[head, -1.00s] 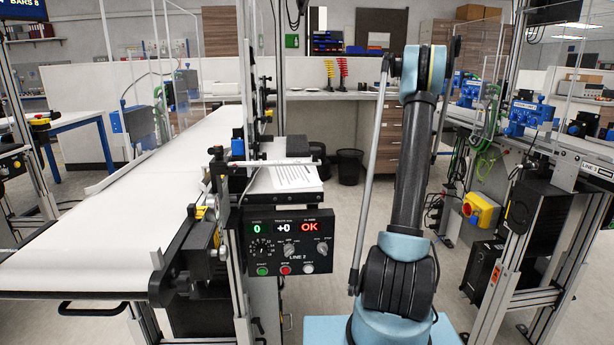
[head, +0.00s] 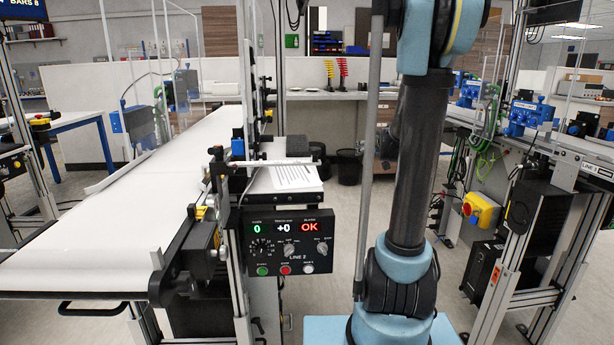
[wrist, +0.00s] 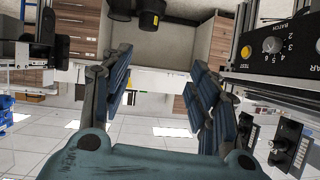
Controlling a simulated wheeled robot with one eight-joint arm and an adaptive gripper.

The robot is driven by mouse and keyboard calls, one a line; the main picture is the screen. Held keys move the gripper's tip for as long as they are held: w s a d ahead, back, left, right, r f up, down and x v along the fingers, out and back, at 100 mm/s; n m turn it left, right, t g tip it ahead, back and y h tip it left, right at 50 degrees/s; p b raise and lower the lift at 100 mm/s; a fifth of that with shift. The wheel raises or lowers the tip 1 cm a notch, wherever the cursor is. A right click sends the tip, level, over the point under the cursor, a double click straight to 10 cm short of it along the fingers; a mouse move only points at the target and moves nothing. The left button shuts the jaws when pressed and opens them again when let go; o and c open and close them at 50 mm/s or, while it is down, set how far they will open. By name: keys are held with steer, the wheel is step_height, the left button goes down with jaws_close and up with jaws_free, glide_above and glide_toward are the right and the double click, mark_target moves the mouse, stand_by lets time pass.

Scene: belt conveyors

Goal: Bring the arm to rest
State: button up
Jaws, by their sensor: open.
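My arm (head: 412,150) stands raised in the middle right of the head view, its long dark link upright and its blue elbow joint at the top edge. My gripper (wrist: 158,85) shows in the wrist view with its two dark blue padded fingers wide apart and nothing between them. The wrist view is upside down, with ceiling lights at the bottom. The gripper itself cannot be made out in the head view, where my arm hides what lies behind it.
A white belt conveyor (head: 110,215) runs along the left, with the Line 2 control panel (head: 288,240) at its near end. Another line with a yellow switch box (head: 481,210) stands at the right. A black bin (head: 349,167) stands at the back. Floor shows between the lines.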

steer(key=s+a+f+g, duration=0.3)
steer(key=s+a, duration=0.1)
steer(key=s, duration=0.7)
steer(key=s+a+f+g, duration=0.2)
steer(key=s+a+f, duration=0.15)
steer(key=s, duration=0.75)
steer(key=s+d+f+g+h, duration=0.1)
steer(key=s+f, duration=0.4)
steer(key=s, duration=0.6)
steer(key=s+d+f+g, duration=0.1)
steer(key=s+f+g, duration=0.3)
steer(key=s, duration=0.7)
steer(key=shift+s+f+g+h, duration=0.3)
steer(key=shift+s+f+h, duration=0.05)
steer(key=shift+s+h, duration=0.05)
steer(key=shift+w, duration=0.1)
steer(key=shift+w+f, duration=0.2)
steer(key=shift+w, duration=0.15)
